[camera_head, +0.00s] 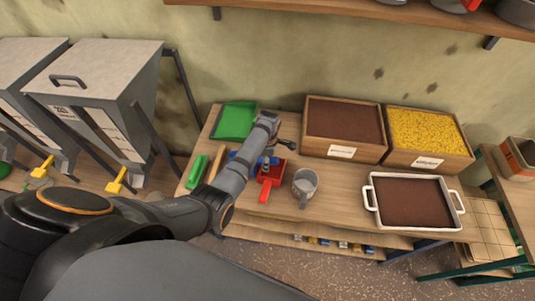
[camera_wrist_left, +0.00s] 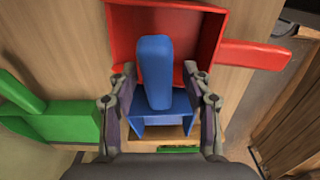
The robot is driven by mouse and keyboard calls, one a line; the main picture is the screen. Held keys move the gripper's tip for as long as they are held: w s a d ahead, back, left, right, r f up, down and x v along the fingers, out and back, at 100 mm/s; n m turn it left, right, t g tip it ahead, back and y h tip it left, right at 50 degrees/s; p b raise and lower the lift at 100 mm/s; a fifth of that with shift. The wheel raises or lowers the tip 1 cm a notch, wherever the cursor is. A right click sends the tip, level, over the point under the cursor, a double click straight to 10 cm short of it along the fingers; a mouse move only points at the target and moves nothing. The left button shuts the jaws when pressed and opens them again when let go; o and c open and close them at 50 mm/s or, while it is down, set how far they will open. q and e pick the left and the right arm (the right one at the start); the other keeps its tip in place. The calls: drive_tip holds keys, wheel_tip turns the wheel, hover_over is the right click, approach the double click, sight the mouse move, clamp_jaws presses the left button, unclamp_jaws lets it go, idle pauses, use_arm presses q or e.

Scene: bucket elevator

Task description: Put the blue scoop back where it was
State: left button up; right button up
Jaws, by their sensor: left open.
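The blue scoop (camera_wrist_left: 158,112) lies between the spread fingers of my left gripper (camera_wrist_left: 160,78) in the left wrist view, its handle standing toward the camera. The fingers are open, one on each side; whether either touches it is unclear. In the head view, my left gripper (camera_head: 267,160) is over the bench, and blue parts of the scoop (camera_head: 234,156) show beside my arm, which hides much of it. A red scoop (camera_head: 270,174) is close to it, and also fills the top of the wrist view (camera_wrist_left: 205,32). My right gripper is out of view.
A grey mug (camera_head: 305,184) stands right of the red scoop. Beyond are a soil box (camera_head: 343,151), a yellow-grain box (camera_head: 428,159) and a white tray (camera_head: 372,203).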

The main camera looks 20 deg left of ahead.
use_arm(q)
wheel_tip(320, 180, up, 12)
drive_tip(key=b, duration=0.1)
drive_tip(key=shift+b, duration=0.4)
drive_tip(key=shift+d+r, duration=0.1)
